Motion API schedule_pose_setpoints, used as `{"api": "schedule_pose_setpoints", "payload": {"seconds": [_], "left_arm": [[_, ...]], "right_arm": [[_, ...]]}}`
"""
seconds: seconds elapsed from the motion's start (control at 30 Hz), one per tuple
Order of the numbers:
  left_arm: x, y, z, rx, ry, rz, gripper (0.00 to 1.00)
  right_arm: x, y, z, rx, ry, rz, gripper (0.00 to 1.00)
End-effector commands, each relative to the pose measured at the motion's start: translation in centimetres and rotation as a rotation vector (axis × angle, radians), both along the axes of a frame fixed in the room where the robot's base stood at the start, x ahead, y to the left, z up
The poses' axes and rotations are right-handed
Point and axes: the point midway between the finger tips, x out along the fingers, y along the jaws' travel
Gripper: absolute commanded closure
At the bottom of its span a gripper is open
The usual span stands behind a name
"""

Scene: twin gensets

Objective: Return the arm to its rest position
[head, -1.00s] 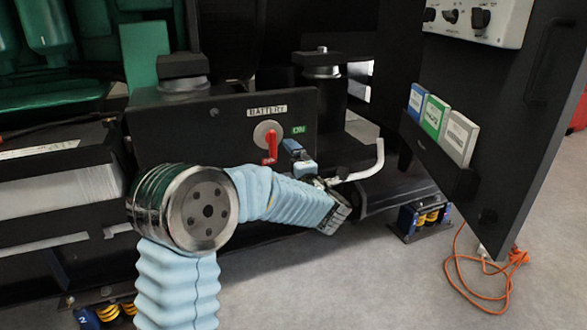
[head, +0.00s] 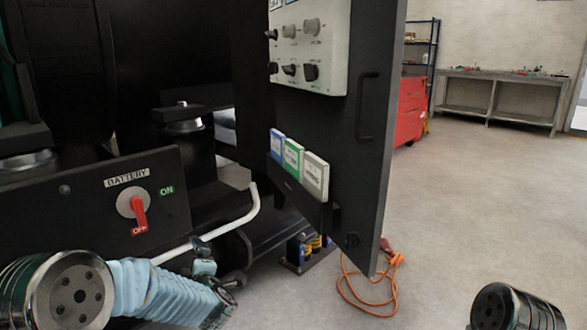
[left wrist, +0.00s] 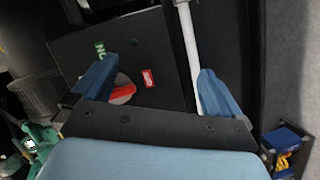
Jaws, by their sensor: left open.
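My left arm comes in at the lower left of the head view. Its gripper (head: 214,266) is right of and below the battery switch (head: 137,206), clear of it. The switch has a red handle on a round plate, pointing down at the OFF label. In the left wrist view the two blue fingers of the gripper (left wrist: 155,86) stand wide apart with nothing held. The red handle (left wrist: 121,92) shows beyond them, partly behind one finger. My right gripper is not in view; only a dark round link of mine shows at the lower right.
A white pipe (head: 228,222) runs close behind my left gripper. The open black panel door (head: 350,130) stands to the right, with books in its pocket. An orange cable (head: 372,300) lies on the floor. The floor (head: 470,200) to the right is clear.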

Motion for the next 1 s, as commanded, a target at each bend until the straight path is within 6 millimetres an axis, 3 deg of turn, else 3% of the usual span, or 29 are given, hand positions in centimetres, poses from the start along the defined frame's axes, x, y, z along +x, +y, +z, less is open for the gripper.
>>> {"api": "schedule_pose_setpoints", "payload": {"seconds": [0.03, 0.17, 0.2, 0.3, 0.4, 0.5, 0.63, 0.77, 0.93, 1.0], "left_arm": [[-0.5, -1.3, -3.3, 0.044, 0.140, -0.104, 0.00], [-4.5, -5.7, -13.3, 0.137, 0.490, -0.431, 0.00], [-6.5, -7.1, -16.0, 0.156, 0.587, -0.532, 0.00], [-12.6, -10.1, -21.5, 0.179, 0.805, -0.791, 0.00], [-19.4, -12.8, -24.9, 0.179, 0.974, -1.038, 0.00], [-25.2, -14.7, -26.6, 0.164, 1.083, -1.244, 0.00], [-30.0, -16.1, -27.2, 0.147, 1.154, -1.419, 0.00], [-31.8, -16.6, -27.3, 0.140, 1.176, -1.485, 0.00], [-31.9, -16.6, -27.4, 0.140, 1.177, -1.489, 0.00], [-31.8, -16.6, -27.4, 0.141, 1.176, -1.487, 0.11]], "right_arm": [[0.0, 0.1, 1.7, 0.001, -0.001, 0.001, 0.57], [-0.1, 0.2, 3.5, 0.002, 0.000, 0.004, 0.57], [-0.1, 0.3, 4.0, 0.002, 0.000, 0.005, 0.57], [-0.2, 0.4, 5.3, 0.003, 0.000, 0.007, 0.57], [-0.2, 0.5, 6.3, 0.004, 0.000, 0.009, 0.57], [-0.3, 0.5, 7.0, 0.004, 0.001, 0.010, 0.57], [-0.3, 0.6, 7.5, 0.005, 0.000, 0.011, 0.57], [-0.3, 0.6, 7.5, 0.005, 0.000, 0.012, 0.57], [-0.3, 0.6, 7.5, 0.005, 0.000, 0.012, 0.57], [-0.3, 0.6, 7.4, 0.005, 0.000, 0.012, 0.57]]}}
